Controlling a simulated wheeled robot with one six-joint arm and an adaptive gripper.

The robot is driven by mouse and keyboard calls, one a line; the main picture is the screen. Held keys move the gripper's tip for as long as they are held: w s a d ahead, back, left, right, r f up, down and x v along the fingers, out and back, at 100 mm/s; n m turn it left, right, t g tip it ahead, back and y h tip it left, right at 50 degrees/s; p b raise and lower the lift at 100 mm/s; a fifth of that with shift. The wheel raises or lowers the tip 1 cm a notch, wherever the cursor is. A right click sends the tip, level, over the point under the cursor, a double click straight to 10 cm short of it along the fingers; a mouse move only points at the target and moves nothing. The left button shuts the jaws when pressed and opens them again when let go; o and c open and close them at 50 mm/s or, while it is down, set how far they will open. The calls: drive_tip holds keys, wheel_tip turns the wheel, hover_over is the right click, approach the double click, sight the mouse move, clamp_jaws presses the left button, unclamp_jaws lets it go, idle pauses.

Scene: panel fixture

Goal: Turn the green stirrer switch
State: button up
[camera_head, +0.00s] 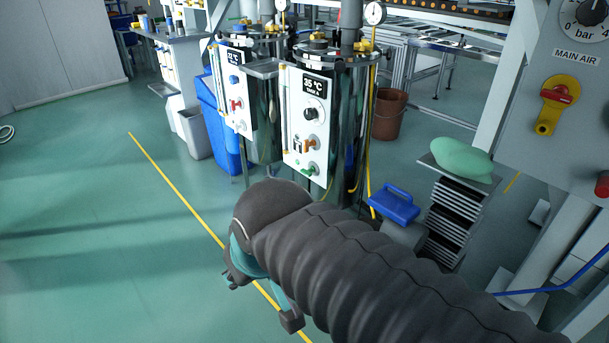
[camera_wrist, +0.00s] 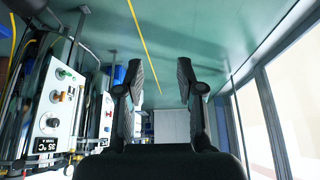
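The green stirrer switch (camera_head: 309,169) is at the bottom of the white control panel (camera_head: 298,139) on the nearer steel tank, under a display reading 35 °C. In the wrist view the panel appears upside down at the left, with the green switch (camera_wrist: 64,73) at its upper part. An orange switch (camera_head: 308,146) and a black knob (camera_head: 311,114) sit above the green one in the head view. My gripper (camera_wrist: 160,75) is open and empty, its two fingers well apart, to the right of the panel and not touching it.
A second tank panel (camera_head: 235,93) with a red switch stands at the left. A blue bin (camera_head: 222,130), a brown bucket (camera_head: 388,114) and a blue-lidded container (camera_head: 394,204) stand nearby. A main air panel (camera_head: 560,90) is at the right. The green floor at left is clear.

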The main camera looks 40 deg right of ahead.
drive_tip(key=g+h+b, duration=0.2)
drive_tip(key=g+h, duration=0.2)
drive_tip(key=h, duration=1.4)
approach(304, 173)
drive_tip(key=shift+n, duration=0.4)
drive_tip(key=d, duration=0.7)
drive_tip(key=w+d+p, duration=0.1)
drive_tip(key=d, duration=0.2)
drive_tip(key=shift+d, duration=0.4)
clamp_jaws()
